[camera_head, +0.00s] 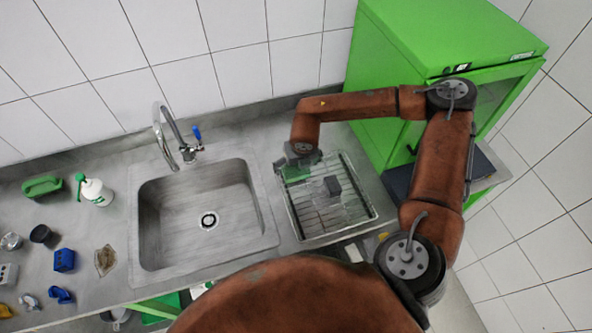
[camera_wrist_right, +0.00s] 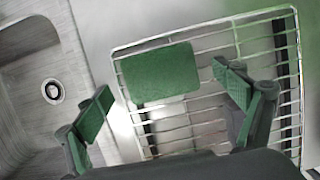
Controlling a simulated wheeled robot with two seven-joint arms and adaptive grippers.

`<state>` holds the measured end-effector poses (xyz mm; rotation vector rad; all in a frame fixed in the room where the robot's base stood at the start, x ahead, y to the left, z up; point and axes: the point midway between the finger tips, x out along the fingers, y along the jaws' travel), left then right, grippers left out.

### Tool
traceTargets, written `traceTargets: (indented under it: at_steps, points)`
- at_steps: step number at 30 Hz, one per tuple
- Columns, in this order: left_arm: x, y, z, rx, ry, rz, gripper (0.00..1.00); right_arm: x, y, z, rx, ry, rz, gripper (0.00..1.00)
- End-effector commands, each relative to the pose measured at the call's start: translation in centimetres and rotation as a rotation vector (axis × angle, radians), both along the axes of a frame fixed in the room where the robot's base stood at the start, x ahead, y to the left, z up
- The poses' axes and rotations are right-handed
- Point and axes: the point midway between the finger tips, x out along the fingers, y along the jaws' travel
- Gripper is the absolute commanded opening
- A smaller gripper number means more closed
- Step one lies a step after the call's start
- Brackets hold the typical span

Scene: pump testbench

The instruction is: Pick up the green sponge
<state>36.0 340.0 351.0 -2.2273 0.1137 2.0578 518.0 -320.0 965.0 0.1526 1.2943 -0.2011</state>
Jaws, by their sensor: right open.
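The green sponge (camera_wrist_right: 160,74) lies on the wire rack (camera_wrist_right: 264,19), near the rack's edge on the sink side in the right wrist view. It looks flat and rectangular. In the head view a green patch of the sponge (camera_head: 294,174) shows just below my right gripper (camera_head: 300,158), which partly covers it. In the right wrist view my right gripper (camera_wrist_right: 168,100) is open, its green-padded fingers apart on either side of the sponge's near end. Nothing is between the fingertips, and the sponge lies beyond them. My left gripper is not in view.
A spray bottle (camera_head: 95,191) and small parts stand on the far left counter.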

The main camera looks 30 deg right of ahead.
Motion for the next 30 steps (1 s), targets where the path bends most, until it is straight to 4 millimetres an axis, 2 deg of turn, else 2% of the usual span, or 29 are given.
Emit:
traceTargets:
  at_steps: [4, 11, 24, 30]
  points:
    - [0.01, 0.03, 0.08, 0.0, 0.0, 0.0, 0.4, 0.38, -0.08, -1.36, 0.0, 0.0, -0.001, 0.89]
    - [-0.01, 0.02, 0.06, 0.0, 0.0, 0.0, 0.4, 0.41, -0.13, -1.56, 0.0, 0.0, -0.001, 0.89]
    - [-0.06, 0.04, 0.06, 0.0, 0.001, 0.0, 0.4, 0.41, -0.13, -1.54, 0.0, 0.0, -0.001, 0.6]
    - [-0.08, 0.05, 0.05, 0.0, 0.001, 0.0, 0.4, 0.41, -0.13, -1.54, 0.0, 0.0, -0.001, 0.6]
